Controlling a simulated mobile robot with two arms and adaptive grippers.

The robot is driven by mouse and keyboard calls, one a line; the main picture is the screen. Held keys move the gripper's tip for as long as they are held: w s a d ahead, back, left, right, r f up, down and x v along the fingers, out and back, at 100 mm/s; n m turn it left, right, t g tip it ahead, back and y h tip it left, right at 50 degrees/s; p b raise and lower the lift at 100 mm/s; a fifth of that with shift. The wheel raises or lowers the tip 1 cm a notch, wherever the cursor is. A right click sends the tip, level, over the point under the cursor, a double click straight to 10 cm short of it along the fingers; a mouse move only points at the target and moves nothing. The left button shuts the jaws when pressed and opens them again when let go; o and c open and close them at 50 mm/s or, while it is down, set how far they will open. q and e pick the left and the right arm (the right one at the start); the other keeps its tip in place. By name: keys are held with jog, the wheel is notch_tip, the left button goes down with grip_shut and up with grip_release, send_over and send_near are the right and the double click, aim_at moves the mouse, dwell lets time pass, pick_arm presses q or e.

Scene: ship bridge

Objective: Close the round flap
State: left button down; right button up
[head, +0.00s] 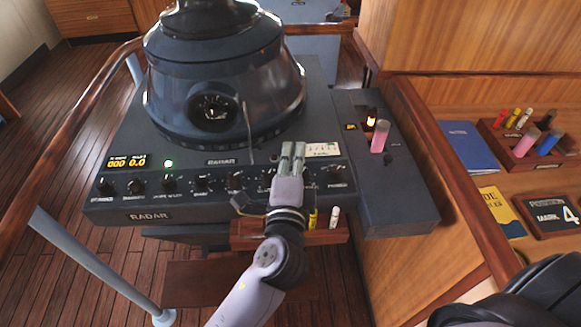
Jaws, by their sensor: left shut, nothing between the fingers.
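The dark radar housing (275,90) has a round port (214,109) at its front with a small dial inside, so the port is uncovered. A thin dark plate (247,128) stands out at the port's right side, seen nearly edge-on. It looks like the round flap, swung open; its hinge cannot be made out. My left gripper (293,147) is shut and empty, its fingers pointing away over the console's front panel. It is to the right of the flap and apart from it in the picture. My right gripper is not in view.
Knobs line the radar panel (125,206). A side box (398,205) holds a pink cylinder (380,136) and a lit lamp. A wooden rail (75,100) curves around the left. The right desk carries a blue folder (467,146) and a pen tray (513,155).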

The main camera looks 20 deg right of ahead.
pick_arm(q)
jog(key=a, duration=0.1)
jog(key=w+a+p, duration=0.1)
jog(key=a+p, duration=0.1)
jog(key=shift+w+a+f, duration=0.1)
jog(key=shift+w+a, duration=0.1)
jog(key=shift+w, duration=0.15)
